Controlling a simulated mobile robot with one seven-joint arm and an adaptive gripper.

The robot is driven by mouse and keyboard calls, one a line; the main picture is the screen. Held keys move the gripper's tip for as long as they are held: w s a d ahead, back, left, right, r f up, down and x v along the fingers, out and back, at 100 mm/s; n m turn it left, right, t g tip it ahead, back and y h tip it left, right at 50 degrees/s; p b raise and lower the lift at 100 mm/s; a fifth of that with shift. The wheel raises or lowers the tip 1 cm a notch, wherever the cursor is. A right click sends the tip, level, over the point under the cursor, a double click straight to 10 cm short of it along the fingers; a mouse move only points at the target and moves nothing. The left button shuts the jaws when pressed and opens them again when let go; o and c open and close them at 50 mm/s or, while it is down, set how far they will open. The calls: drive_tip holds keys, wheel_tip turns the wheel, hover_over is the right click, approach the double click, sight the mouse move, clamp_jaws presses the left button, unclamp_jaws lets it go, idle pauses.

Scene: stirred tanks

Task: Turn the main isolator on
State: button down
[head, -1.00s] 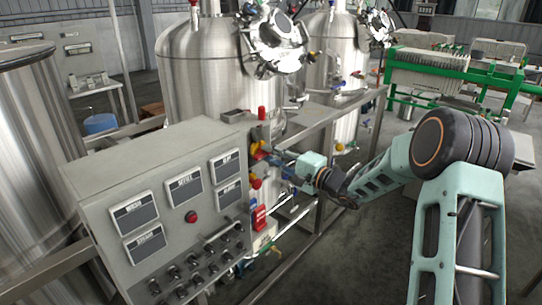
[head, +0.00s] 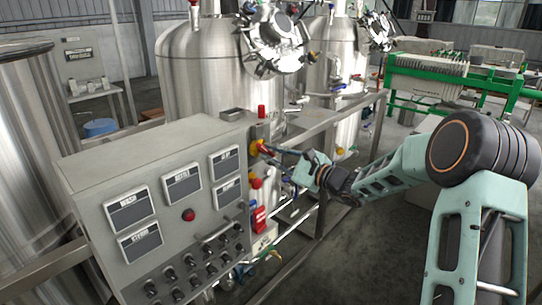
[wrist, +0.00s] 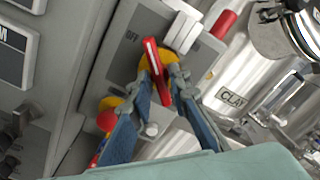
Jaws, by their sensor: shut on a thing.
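The main isolator is a red handle (wrist: 151,55) on a yellow disc (wrist: 144,64), set on a grey plate. The word OFF shows on the plate to the left of the handle in the wrist view. In the head view the isolator (head: 257,147) is on the right side of the control cabinet. My gripper (wrist: 164,82) is shut on the red handle, with one blue finger on each side of it. In the head view my gripper (head: 270,151) reaches it from the right. The fingers hide part of the handle and disc.
The grey control cabinet (head: 150,160) with labels, knobs and a red button stands left of the isolator. A red and yellow emergency button (wrist: 108,118) sits just below it. Steel tanks (head: 205,70) and a rail are behind. Open floor lies right.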

drive_tip(key=m+p, duration=0.1)
drive_tip(key=m, duration=0.3)
drive_tip(key=shift+m, duration=0.3)
drive_tip(key=m+p, duration=0.2)
drive_tip(key=m, duration=0.2)
drive_tip(key=shift+m, duration=0.3)
drive_tip(key=c, duration=2)
unclamp_jaws()
drive_tip(key=v, duration=1.2)
drive_tip(key=shift+s, duration=0.1)
